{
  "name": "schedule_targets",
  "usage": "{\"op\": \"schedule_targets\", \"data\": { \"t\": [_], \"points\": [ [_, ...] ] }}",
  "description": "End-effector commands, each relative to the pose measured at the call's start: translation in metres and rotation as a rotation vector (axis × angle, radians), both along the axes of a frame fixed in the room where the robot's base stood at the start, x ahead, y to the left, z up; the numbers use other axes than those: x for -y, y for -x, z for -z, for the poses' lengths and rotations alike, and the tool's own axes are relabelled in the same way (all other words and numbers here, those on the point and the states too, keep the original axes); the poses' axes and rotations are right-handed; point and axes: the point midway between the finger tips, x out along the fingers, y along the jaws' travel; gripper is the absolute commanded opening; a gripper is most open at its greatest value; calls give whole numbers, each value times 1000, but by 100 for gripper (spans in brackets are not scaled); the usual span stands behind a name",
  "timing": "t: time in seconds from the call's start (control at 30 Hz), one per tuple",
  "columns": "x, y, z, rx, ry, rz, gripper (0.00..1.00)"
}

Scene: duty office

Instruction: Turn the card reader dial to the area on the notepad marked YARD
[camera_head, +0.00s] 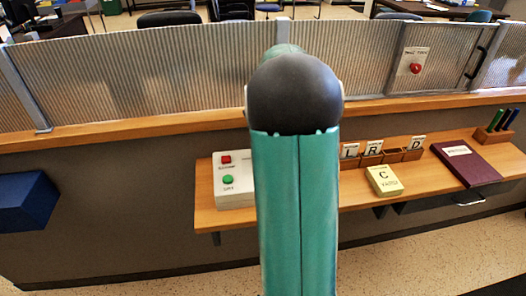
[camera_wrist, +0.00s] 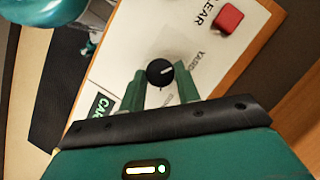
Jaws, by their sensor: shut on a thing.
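The yellow notepad (camera_head: 384,181) lies on the wooden shelf in the head view and reads "C" over "YARD". In the wrist view, the black round dial (camera_wrist: 158,72) sits on a white panel, the card reader (camera_wrist: 130,55). My gripper (camera_wrist: 161,84) is shut on the dial, with one green finger on each side of it. The dial's white mark points to the right and slightly up, toward the printed word that looks like YARD. Another label below the dial is partly hidden by the fingers. In the head view my arm hides the gripper and the dial.
A red button (camera_wrist: 230,18) stands on the panel beside the word CLEAR. A white box (camera_head: 235,193) with red and green buttons is left of my arm. Letter tiles in a rack (camera_head: 372,158), a maroon book (camera_head: 466,163) and a pen holder (camera_head: 493,134) stand to the right.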

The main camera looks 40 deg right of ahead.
Motion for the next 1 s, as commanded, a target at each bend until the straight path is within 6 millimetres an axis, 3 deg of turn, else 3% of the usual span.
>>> {"op": "schedule_targets", "data": {
  "t": [0.5,0.53,0.63,1.0],
  "points": [
    [0,0,-1,2,2,-27,9],
    [0,0,-1,2,2,-27,34],
    [0,0,-1,2,2,-27,54],
    [2,-1,-4,1,1,-25,54]
  ]
}}
